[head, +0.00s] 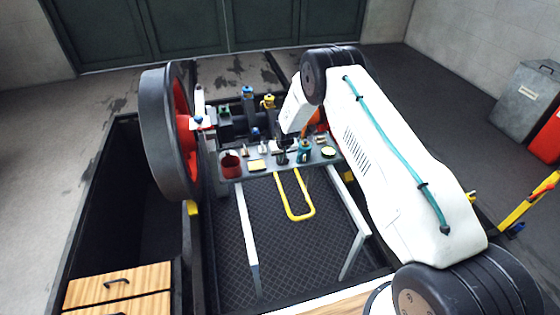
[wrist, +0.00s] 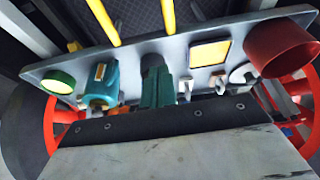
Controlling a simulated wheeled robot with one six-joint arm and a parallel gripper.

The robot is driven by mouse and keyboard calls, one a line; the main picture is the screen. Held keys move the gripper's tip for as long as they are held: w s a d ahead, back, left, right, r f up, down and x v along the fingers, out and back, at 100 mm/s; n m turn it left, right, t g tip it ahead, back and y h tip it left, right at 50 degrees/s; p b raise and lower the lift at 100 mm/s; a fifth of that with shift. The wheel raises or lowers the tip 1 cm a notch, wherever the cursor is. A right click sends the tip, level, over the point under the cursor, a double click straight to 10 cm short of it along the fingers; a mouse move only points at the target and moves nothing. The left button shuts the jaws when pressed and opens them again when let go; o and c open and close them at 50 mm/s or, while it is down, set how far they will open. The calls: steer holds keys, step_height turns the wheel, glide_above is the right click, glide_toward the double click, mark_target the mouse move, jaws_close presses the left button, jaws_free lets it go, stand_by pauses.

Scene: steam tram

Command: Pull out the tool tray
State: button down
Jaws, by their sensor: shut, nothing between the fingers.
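A grey metal shelf (head: 232,178) spans the middle of the head view. It carries a red cup (head: 231,165), a yellow square, a teal part (head: 304,150) and a green disc. The same shelf shows close up in the wrist view (wrist: 222,35). A yellow U-shaped bar (head: 299,214) extends from its near side. Wooden fronts (head: 88,292) with a dark handle (head: 116,282) are at the lower left. I cannot tell for certain which of these is the tool tray. My white arm passes above the shelf's right part; I cannot make out my gripper's fingers.
A large dark wheel with red spokes (head: 165,130) stands left of the shelf. Pale legs (head: 247,235) stand below it on a dark textured floor (head: 285,255). A grey bin (head: 522,98) is at the far right.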

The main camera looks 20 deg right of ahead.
step_height(320, 180, down, 3)
steer(key=d, duration=0.2)
glide_above(283, 169)
steer(key=s, duration=0.1)
steer(key=f, duration=0.4)
steer(key=shift+s+d+f, duration=0.2)
steer(key=shift+f, duration=0.2)
steer(key=shift+w+f, duration=0.25)
steer(key=shift+f, duration=0.35)
steer(key=shift+a, duration=0.35)
steer(key=shift+s+d, duration=0.1)
